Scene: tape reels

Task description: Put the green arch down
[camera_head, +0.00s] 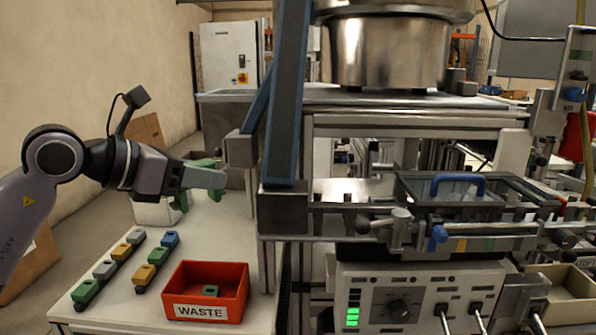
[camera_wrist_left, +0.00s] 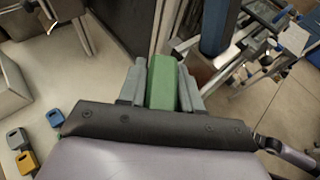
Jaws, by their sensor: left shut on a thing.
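My left gripper (camera_head: 205,178) reaches in from the left above the white table and is shut on the green arch (camera_head: 217,195). The arch's legs hang below the fingers, apart from the table top as far as I can tell. In the left wrist view the green arch (camera_wrist_left: 163,85) sits between the two grey fingers (camera_wrist_left: 162,88). Much of the arch is hidden by the fingers. My right gripper is not in view.
A red WASTE bin (camera_head: 206,311) with a small green piece (camera_head: 211,291) stands at the table's front. Two rows of coloured blocks (camera_head: 121,251) lie left of it. A white box (camera_head: 157,212) is behind the gripper. The machine with a blue post (camera_head: 288,95) borders the table's right.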

